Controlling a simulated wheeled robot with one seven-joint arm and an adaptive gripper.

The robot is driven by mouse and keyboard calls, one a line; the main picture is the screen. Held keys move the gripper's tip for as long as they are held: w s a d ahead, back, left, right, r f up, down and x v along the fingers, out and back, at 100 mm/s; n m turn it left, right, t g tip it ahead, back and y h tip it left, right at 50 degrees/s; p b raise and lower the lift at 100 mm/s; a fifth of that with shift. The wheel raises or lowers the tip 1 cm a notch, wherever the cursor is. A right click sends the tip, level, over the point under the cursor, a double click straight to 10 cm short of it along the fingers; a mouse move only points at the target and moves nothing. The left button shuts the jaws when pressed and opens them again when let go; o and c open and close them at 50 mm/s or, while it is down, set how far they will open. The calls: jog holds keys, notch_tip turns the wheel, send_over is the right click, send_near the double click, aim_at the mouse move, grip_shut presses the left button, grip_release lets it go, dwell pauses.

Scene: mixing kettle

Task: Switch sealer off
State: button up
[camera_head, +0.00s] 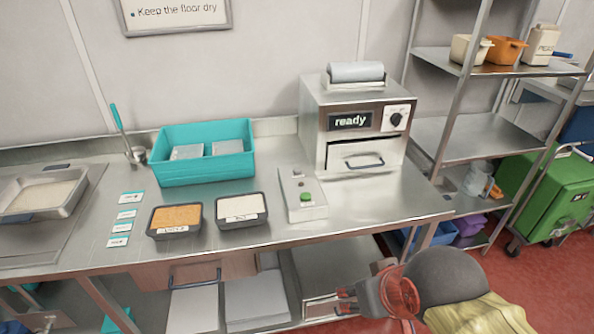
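The sealer (315,119) is a steel box machine at the back right of the steel table, with a film roll (355,71) on top. Its display (350,121) reads "ready". A black rotary knob (396,119) sits on a pale plate right of the display; its marks are too small to read. Below is a drawer front with a dark handle (364,162). My gripper (322,307) is low in front of the table, well apart from the sealer, pointing left. Its fingertips are too small and edge-on to tell whether it is open.
A grey box with a green button (306,197) stands in front of the sealer. Two filled trays, one orange-topped (176,217) and one white-topped (241,207), sit to its left, before a teal bin (205,173). A metal shelf (470,137) and green cart (560,190) stand right.

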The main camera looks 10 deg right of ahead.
jog(key=shift+c, duration=1.2)
grip_shut()
dwell(0.4)
